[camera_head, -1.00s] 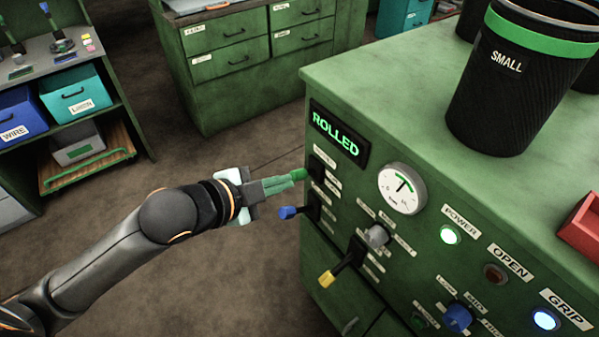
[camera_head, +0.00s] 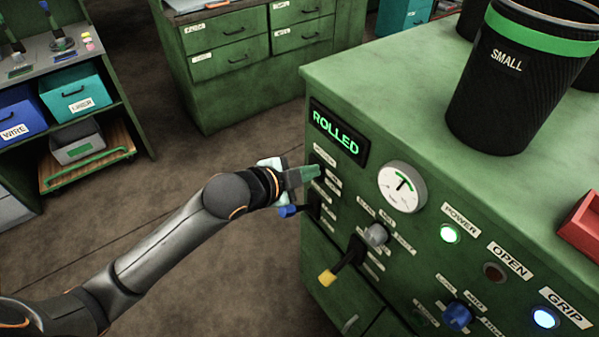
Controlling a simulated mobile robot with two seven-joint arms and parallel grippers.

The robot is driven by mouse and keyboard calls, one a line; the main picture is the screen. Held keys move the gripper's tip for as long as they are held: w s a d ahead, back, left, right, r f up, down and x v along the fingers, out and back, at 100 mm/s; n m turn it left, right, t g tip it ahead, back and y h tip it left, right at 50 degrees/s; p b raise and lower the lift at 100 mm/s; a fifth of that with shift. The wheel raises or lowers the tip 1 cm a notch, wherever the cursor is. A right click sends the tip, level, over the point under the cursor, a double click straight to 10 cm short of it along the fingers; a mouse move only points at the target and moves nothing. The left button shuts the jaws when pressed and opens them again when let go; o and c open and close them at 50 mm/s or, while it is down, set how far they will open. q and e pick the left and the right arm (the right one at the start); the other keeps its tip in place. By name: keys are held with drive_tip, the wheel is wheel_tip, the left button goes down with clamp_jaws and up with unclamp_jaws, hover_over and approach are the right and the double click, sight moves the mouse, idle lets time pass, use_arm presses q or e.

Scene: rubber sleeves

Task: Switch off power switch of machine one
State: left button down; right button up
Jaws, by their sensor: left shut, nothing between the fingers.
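The green machine (camera_head: 400,262) fills the right side, with its lit display reading "ROLLED" (camera_head: 335,132). A dark switch slot with small labels is set in its panel just below the display. My left gripper (camera_head: 311,172) is shut and empty, with its fingertips at this upper slot. The green-tipped switch lever there is mostly hidden behind the fingers, and I cannot tell its position or whether they touch it. The round lamp labelled POWER (camera_head: 450,233) glows green. My right gripper is out of view.
A blue-tipped lever (camera_head: 288,211) sits just below my gripper, and a yellow-tipped lever (camera_head: 327,277) lower right. A gauge (camera_head: 402,187), blue knob (camera_head: 457,317) and lit GRIP button (camera_head: 545,318) share the panel. A black bin labelled SMALL (camera_head: 520,85) stands on top.

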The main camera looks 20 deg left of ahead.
use_arm(q)
drive_tip(key=f, duration=0.1)
drive_tip(key=w+a+f, duration=0.1)
drive_tip(key=a+f, duration=0.1)
drive_tip(key=shift+w+a, duration=0.25)
drive_tip(key=shift+f, duration=0.1)
